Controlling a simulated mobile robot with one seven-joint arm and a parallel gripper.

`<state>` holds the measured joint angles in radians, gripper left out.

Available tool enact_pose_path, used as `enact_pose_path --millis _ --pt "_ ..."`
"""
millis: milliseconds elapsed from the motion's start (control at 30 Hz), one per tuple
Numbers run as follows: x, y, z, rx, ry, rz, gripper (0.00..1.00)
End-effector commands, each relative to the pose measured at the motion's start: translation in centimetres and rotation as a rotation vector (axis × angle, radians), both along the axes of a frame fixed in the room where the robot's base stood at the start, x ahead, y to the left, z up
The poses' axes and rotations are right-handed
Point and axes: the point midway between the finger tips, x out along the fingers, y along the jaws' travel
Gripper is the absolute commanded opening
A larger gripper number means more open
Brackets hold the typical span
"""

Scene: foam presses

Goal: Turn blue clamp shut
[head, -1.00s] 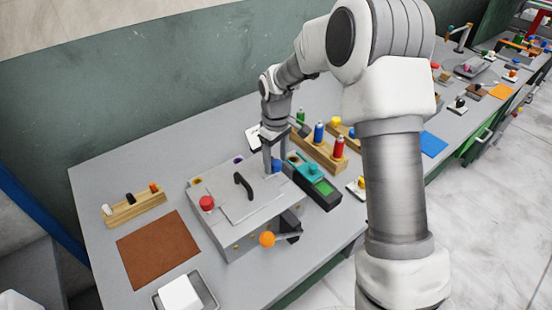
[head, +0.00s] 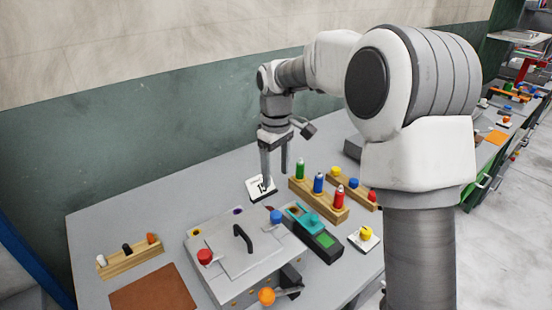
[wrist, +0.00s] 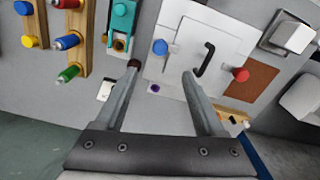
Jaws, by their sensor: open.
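The blue clamp (head: 276,216) is a round blue knob at the far right corner of the grey press (head: 215,278). In the wrist view the blue clamp (wrist: 160,47) lies ahead of the gap between my fingertips. A red knob (head: 204,257) sits at the press's left side, and a black handle (head: 243,238) stands on its lid (head: 262,248). My gripper (head: 275,175) points down, above and behind the blue clamp, apart from it. In the wrist view my gripper (wrist: 160,71) is open with nothing between its fingers.
A wooden rack (head: 329,211) with green, blue and red bottles stands right of my gripper. A teal-topped device (head: 305,218) lies beside the press. A numbered card (head: 261,188) lies behind the press. An orange ball knob (head: 266,296) is at the front. A small rack (head: 130,257) stands left.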

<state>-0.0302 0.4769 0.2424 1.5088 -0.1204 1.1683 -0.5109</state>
Motion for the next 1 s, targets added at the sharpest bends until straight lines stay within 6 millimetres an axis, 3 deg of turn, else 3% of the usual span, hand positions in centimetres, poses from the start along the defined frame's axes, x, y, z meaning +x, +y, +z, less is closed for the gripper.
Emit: enact_pose_path --millis 100,233,700,867,1000 --pt "0.0 0.0 2.0 0.001 -0.001 0.000 0.72" --pt "0.0 0.0 3.2 0.001 -0.001 0.000 0.72" --pt "-0.2 -0.1 3.9 -0.001 -0.004 -0.006 0.72" --pt "-2.1 -1.1 5.8 -0.010 -0.042 -0.056 0.72" --pt "-5.1 -2.6 8.1 -0.015 -0.101 -0.140 0.72"
